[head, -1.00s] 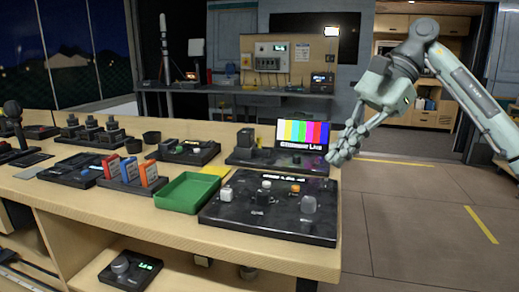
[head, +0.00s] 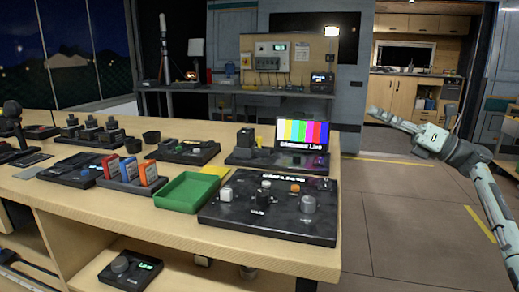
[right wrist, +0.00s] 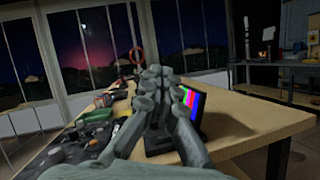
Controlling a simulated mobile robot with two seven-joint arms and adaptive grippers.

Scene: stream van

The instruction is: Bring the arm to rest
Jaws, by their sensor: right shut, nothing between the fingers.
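My right gripper (head: 378,116) is in the head view at the right, off the table's right edge and above the floor. It points left, with its arm coming up from the lower right. Its fingers are together and hold nothing. In the right wrist view the gripper (right wrist: 158,78) fills the middle, its fingers closed, partly covering the colour-bar screen and the table behind. My left gripper is not in view.
The wooden table (head: 270,258) bears a black control panel (head: 275,232), a green tray (head: 185,207), a colour-bar monitor (head: 302,133) and a rack with orange and blue cards (head: 130,184). Open floor (head: 400,235) lies right of the table. A back bench (head: 225,90) stands behind.

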